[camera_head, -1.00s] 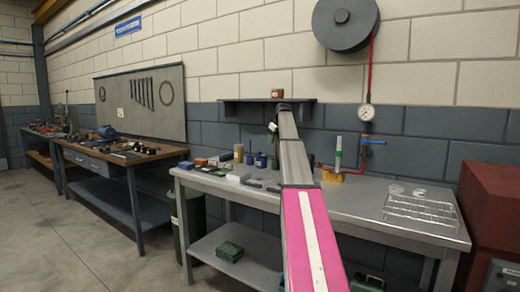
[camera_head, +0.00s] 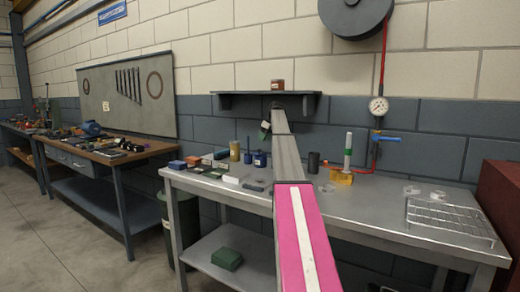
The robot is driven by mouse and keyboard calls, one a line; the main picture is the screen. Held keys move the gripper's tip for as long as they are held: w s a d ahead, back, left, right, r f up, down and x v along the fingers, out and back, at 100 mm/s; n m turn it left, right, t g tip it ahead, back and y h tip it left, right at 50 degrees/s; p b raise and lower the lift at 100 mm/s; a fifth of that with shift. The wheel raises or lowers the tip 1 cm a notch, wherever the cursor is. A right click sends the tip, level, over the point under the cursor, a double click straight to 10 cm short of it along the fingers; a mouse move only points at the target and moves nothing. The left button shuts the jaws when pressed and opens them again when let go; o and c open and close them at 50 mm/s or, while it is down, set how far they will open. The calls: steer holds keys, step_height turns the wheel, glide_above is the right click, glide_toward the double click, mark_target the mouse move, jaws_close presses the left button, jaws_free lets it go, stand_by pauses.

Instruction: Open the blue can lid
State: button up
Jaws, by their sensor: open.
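A small blue can (camera_head: 260,159) stands upright on the grey metal workbench (camera_head: 366,208), just left of my arm. Its lid is too small to make out. A slimmer blue container (camera_head: 248,153) with a thin spout stands close on its left. My gripper (camera_head: 265,134) is at the far end of my pink and grey arm, above the blue can in the picture and apart from it. It is small and dark here, with a greenish patch at its tip. It is open. My arm hides part of the bench to the right of the can.
Left of the can are a tan can (camera_head: 235,150), a white box (camera_head: 231,181) and several small boxes. A shelf (camera_head: 240,102) hangs behind. The bench's front middle is clear.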

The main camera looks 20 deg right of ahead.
steer(key=x, duration=0.6)
steer(key=shift+w+a+f, duration=0.1)
steer(key=shift+f, duration=0.2)
jaws_close()
